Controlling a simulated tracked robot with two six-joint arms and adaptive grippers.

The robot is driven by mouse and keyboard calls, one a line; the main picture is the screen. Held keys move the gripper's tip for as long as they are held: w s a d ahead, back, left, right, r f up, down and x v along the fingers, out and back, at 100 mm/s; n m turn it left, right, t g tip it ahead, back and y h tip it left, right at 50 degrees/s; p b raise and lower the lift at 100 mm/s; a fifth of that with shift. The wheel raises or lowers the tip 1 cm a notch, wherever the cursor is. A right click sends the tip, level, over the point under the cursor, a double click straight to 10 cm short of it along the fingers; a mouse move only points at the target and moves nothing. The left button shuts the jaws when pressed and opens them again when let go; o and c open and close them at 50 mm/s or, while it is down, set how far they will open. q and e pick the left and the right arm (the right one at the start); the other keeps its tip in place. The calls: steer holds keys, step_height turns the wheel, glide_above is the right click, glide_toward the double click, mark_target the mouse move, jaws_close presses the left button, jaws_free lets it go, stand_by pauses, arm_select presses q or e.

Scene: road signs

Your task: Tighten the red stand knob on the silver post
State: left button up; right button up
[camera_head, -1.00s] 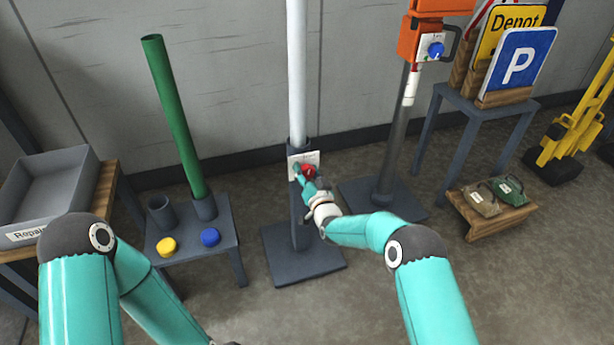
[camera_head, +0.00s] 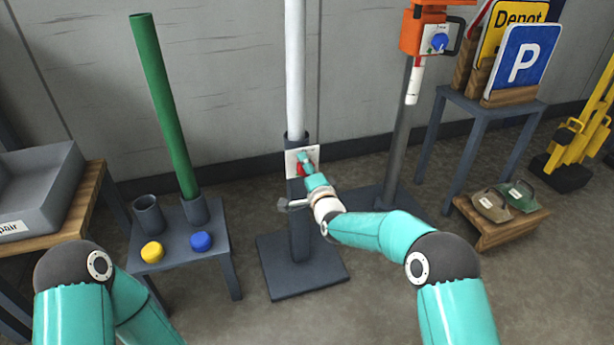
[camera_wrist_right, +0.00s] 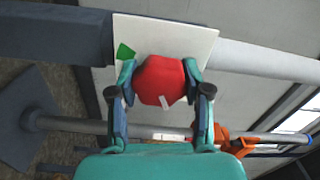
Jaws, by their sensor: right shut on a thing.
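The silver post (camera_head: 295,75) stands upright in a dark stand (camera_head: 301,236) with a square base. A white plate (camera_head: 316,153) sits on the stand near its top. The red knob (camera_wrist_right: 161,81) is in front of the plate (camera_wrist_right: 205,36), with a white mark on its face and a green mark on the plate beside it. My right gripper (camera_wrist_right: 159,88) has a finger on each side of the knob and is shut on it. In the head view the gripper (camera_head: 304,165) partly hides the knob. My left arm shows at lower left, its gripper out of view.
A green post (camera_head: 163,100) leans in a small table (camera_head: 213,245) with a yellow knob (camera_head: 152,252) and a blue knob (camera_head: 201,242). An orange unit (camera_head: 420,35) tops another post. A parking sign (camera_head: 523,62) stands on a right-hand table; a grey tray (camera_head: 40,195) is at left.

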steer(key=m, duration=0.4)
steer(key=shift+d+f+m+b, duration=0.15)
steer(key=shift+d+m+b, duration=0.15)
steer(key=shift+m+b, duration=0.1)
steer(key=m, duration=0.4)
steer(key=shift+f+m, duration=0.1)
steer(key=shift+m, duration=0.2)
steer(key=m, duration=0.4)
steer(key=shift+a+f+m, duration=0.1)
steer(key=shift+m, duration=0.2)
steer(key=shift+f+m, duration=0.1)
steer(key=shift+m, duration=2)
steer(key=shift+a, duration=0.1)
steer(key=o, duration=1)
steer(key=shift+f, duration=0.1)
steer(key=shift+o, duration=0.8)
steer(key=shift+r, duration=0.25)
